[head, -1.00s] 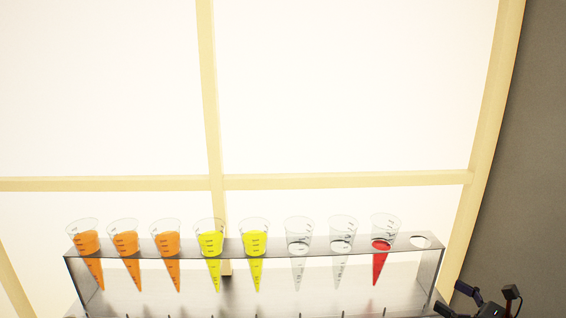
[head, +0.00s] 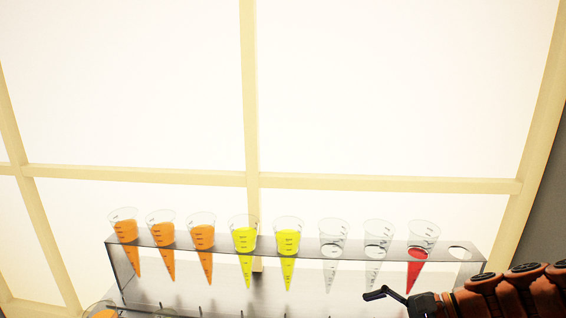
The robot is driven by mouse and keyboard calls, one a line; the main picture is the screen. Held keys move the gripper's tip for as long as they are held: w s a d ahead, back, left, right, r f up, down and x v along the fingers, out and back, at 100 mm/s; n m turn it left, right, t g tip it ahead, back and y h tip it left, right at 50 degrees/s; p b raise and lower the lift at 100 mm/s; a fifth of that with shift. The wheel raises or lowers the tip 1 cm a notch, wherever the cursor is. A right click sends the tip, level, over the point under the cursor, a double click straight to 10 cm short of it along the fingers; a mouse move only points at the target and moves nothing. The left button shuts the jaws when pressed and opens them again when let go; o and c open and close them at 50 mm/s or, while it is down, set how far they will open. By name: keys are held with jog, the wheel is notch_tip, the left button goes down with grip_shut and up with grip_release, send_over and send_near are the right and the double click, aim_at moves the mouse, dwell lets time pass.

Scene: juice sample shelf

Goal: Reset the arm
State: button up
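My gripper (head: 378,294) is black and shows at the lower right in the head view. My orange-brown arm (head: 500,292) reaches in from the right edge.
A clear rack (head: 140,243) holds a row of cone cups: orange (head: 202,237), yellow (head: 288,242), empty clear (head: 333,240) and red (head: 417,256). The rightmost hole (head: 460,253) is empty. Another orange-filled cup (head: 102,313) is cut off lower left. A pale framed panel stands behind.

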jog(key=s+a+f+n+g+h, duration=0.2)
jog(key=s+a+n+g+h, duration=0.35)
jog(key=s+n, duration=0.4)
jog(key=s+d+n+h, duration=0.2)
jog(key=s+h, duration=0.1)
jog(key=s, duration=0.3)
jog(key=s+d+n+h, duration=0.2)
jog(key=s+d+h, duration=0.1)
jog(key=s, duration=0.3)
jog(key=shift+s+d+n+t+h, duration=0.2)
jog(key=shift+d+n+t+h, duration=0.15)
jog(key=shift+t, duration=0.1)
